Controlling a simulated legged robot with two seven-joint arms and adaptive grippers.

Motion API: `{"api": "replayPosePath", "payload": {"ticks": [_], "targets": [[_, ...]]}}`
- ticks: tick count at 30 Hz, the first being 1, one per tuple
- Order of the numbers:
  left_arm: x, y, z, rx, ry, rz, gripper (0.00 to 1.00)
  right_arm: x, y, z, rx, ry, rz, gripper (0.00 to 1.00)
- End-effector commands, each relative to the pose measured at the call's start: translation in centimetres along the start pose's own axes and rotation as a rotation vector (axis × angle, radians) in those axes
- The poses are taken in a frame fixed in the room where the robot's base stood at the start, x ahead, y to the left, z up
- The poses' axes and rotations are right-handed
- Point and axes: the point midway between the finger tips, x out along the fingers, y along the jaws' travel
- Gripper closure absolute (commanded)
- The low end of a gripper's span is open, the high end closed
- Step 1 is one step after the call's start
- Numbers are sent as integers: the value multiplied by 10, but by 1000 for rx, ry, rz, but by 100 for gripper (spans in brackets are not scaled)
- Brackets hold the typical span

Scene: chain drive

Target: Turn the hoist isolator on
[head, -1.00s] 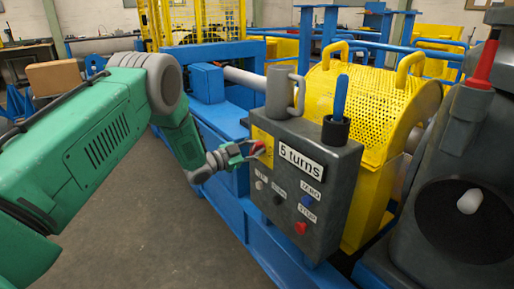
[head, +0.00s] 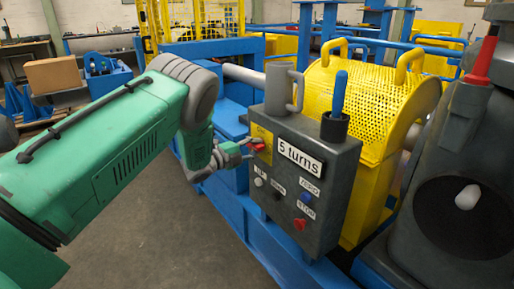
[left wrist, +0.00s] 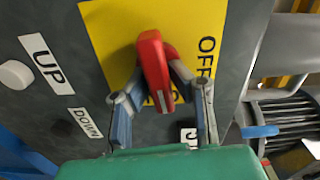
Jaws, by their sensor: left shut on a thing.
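The hoist isolator's red handle (head: 257,144) sits on a yellow plate (head: 262,133) on the left of the grey control box's (head: 340,190) front. In the left wrist view the handle (left wrist: 153,62) lies along the middle of the yellow plate (left wrist: 108,38). The word OFF shows to its right; other lettering below it is mostly hidden. My left gripper (head: 247,147) is at the handle. In the left wrist view its two fingers (left wrist: 163,98) straddle the handle's near end and are shut on it. My right gripper is not in view.
The box carries a "5 turns" sign (head: 301,157), a white UP button (head: 259,182), a blue ZERO button (head: 305,198) and a red STOP button (head: 299,224). A yellow mesh drum guard (head: 365,90) stands behind. Open floor (head: 165,235) lies to the left.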

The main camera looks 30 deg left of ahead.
Motion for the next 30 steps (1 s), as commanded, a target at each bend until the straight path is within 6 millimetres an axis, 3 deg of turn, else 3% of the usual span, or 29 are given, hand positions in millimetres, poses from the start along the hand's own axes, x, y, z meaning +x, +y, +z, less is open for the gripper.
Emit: {"api": "replayPosePath", "payload": {"ticks": [1, 12, 26, 27, 28, 30], "targets": [[-5, 9, 2, 22, -6, 18, 100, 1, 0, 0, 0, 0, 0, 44], [-5, 9, 2, 133, -6, 17, 100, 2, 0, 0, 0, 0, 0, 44], [-5, 9, 2, 142, -5, 18, 100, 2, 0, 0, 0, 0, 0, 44], [-5, 9, 2, 141, -5, 17, 70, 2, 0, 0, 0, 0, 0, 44], [-5, 9, 1, 141, -5, 17, 64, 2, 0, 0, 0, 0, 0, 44], [-4, 8, 1, 142, -4, 14, 64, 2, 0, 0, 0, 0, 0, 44]]}}
